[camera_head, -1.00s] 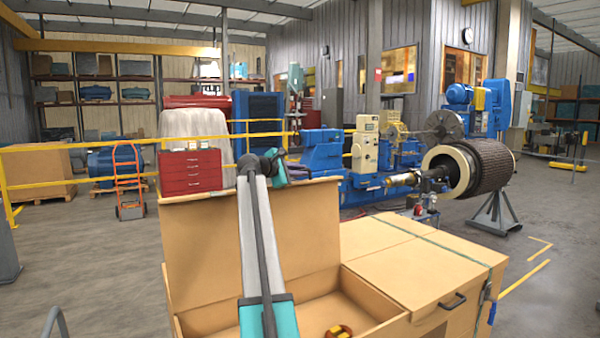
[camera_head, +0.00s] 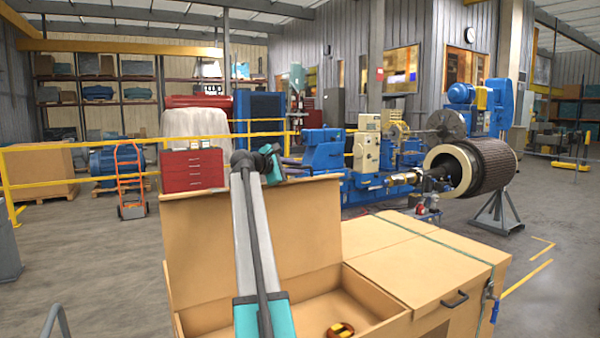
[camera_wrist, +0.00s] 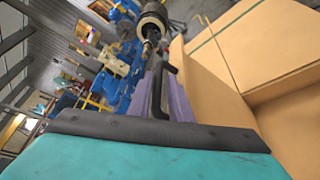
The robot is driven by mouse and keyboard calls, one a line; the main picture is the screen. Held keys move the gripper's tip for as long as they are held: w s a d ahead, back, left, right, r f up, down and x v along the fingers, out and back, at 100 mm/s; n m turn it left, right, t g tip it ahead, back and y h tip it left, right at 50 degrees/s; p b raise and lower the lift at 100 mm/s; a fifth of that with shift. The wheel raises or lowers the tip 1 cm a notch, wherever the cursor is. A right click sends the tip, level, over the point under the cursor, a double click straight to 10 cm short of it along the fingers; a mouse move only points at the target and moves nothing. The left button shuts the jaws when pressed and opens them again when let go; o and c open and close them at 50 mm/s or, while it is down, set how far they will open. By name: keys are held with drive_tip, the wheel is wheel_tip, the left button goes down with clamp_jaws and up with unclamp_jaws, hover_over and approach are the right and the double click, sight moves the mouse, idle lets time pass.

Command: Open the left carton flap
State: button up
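The carton is a large tan box. Its left flap (camera_head: 235,240) stands raised and upright at the back of the open left compartment. My gripper (camera_head: 283,168) is partly hidden behind the flap's top edge in the head view. In the wrist view my purple fingers (camera_wrist: 163,97) lie on both sides of a black bar handle (camera_wrist: 172,80) beside the flap's tan panel (camera_wrist: 215,95). They look shut on it, with little gap; exact contact is hard to see. The right flap (camera_head: 425,262) is down flat, with a black handle at its front edge.
A yellow and dark round object (camera_head: 341,330) lies inside the open compartment. A green strap (camera_head: 465,252) crosses the right lid. Behind the carton stand a red drawer cabinet (camera_head: 192,170), yellow railing and a blue machine (camera_head: 325,155). A rotor (camera_head: 485,168) rests on a stand at right.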

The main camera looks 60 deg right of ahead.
drive_tip(key=b+v, duration=0.3)
drive_tip(key=v, duration=0.7)
drive_tip(key=shift+a, duration=0.35)
drive_tip(key=shift+w, duration=0.1)
